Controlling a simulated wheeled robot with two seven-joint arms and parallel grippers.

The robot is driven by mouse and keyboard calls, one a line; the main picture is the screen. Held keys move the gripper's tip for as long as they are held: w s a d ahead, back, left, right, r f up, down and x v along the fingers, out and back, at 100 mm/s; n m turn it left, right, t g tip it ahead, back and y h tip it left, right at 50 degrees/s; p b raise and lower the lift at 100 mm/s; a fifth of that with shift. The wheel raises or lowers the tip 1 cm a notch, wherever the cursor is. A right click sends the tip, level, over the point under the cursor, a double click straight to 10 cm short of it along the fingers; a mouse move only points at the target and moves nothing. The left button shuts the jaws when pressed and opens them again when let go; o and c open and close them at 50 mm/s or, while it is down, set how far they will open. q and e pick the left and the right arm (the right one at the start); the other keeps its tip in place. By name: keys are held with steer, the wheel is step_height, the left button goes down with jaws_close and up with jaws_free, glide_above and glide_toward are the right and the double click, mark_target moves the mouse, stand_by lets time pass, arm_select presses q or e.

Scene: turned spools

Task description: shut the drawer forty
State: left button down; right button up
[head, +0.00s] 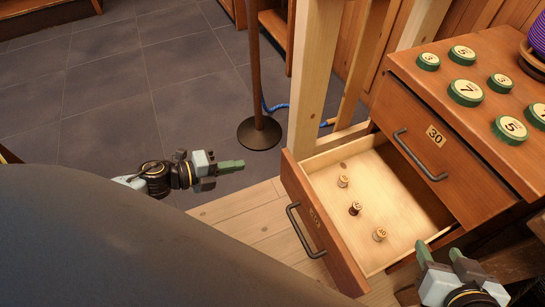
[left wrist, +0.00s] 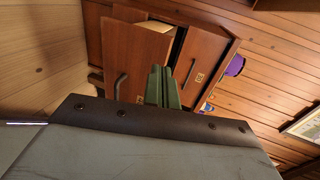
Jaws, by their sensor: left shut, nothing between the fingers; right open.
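The open wooden drawer (head: 323,238) is pulled out below the drawer marked 30. Its front has a dark bar handle (head: 303,231) and a small label (head: 314,217), too slanted to read surely. Three small spools (head: 355,208) stand inside. The drawer also shows in the left wrist view (left wrist: 139,65), beyond the fingers. My left gripper (head: 241,164) is shut and empty, to the left of the drawer front and apart from it; its green fingers show in the left wrist view (left wrist: 163,75). My right gripper (head: 440,252) is open and empty, by the drawer's near right side.
The drawer marked 30 (head: 428,146) is shut. Several green numbered discs (head: 466,92) and a purple spool (head: 538,35) stand on the cabinet top (head: 475,125). A pale wooden post (head: 314,75) rises behind the drawer. A dark pole (head: 258,90) stands on the tiled floor.

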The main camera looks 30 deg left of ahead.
mark_target(283, 155)
arm_select(q)
steer(key=x, duration=0.3)
steer(key=b+x, duration=0.1)
steer(key=x, duration=0.2)
steer(key=r+b+x, duration=0.1)
steer(key=x, duration=0.2)
steer(key=shift+w+d+f, duration=0.15)
steer(key=shift+w+d, duration=0.15)
steer(key=shift+w, duration=0.1)
steer(key=shift+w+d, duration=0.4)
steer(key=shift+w, duration=0.05)
arm_select(e)
steer(key=w+a+r+t+y, duration=0.2)
steer(key=r+t, duration=0.4)
steer(key=r, duration=0.3)
steer(key=shift+w+a+r+t, duration=0.25)
steer(key=shift+w+a+t, duration=0.25)
steer(key=shift+w, duration=0.55)
